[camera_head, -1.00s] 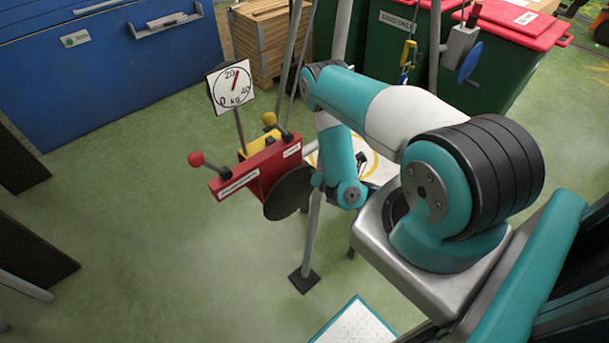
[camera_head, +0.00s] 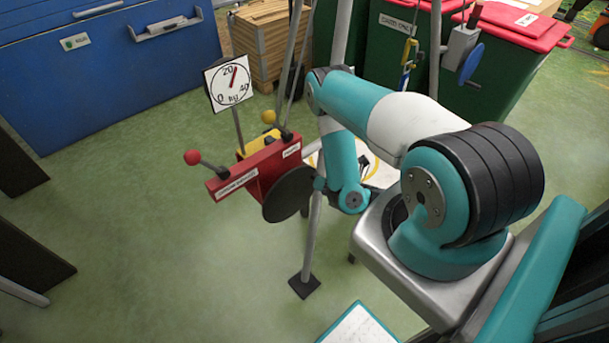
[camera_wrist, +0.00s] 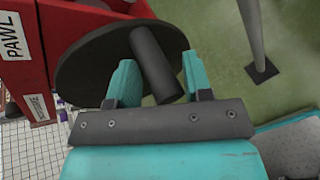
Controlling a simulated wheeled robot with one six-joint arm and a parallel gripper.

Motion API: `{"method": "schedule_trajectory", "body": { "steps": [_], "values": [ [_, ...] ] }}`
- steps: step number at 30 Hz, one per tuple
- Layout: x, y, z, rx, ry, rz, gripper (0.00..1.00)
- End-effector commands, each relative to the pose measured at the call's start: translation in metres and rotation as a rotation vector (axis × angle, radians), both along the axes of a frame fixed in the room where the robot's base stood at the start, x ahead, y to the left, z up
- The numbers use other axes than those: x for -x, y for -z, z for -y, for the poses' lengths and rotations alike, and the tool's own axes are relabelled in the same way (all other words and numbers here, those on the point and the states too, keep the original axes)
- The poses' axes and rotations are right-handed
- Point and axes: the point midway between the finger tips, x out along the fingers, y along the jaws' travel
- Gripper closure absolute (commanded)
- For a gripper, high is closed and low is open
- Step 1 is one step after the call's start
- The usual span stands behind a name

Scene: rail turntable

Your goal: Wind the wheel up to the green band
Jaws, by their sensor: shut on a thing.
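The wheel (camera_head: 288,194) is a dark disc on the right side of a red winch box (camera_head: 262,172). In the wrist view the wheel (camera_wrist: 85,65) fills the upper left, with a dark cylindrical handle (camera_wrist: 152,58) standing out from it. My gripper (camera_wrist: 160,76) has its teal fingers on either side of this handle and is shut on it. In the head view the fingers are too small to make out at the wheel's right edge. A white dial (camera_head: 229,83) marked 0, 20, 40 and kg has a red needle a little past 20. I cannot make out a green band.
Two levers with a red knob (camera_head: 192,157) and a yellow knob (camera_head: 268,116) rise from the winch. A grey pole (camera_head: 313,235) with a square foot stands close to the wheel. A blue chest (camera_head: 110,75) and green bins (camera_head: 395,50) stand behind.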

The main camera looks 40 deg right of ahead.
Motion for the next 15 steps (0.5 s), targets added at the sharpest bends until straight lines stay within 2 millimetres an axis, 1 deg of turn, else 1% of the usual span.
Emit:
{"method": "schedule_trajectory", "body": {
  "steps": [1,6,15],
  "values": [
    [0.0013,0.0083,0.0015,0.003,0.005,-0.007,0.92],
    [0.0011,0.0155,0.0037,0.002,0.005,-0.007,0.92],
    [0.001,0.0151,0.0045,0.003,0.003,-0.007,0.92]
  ]
}}
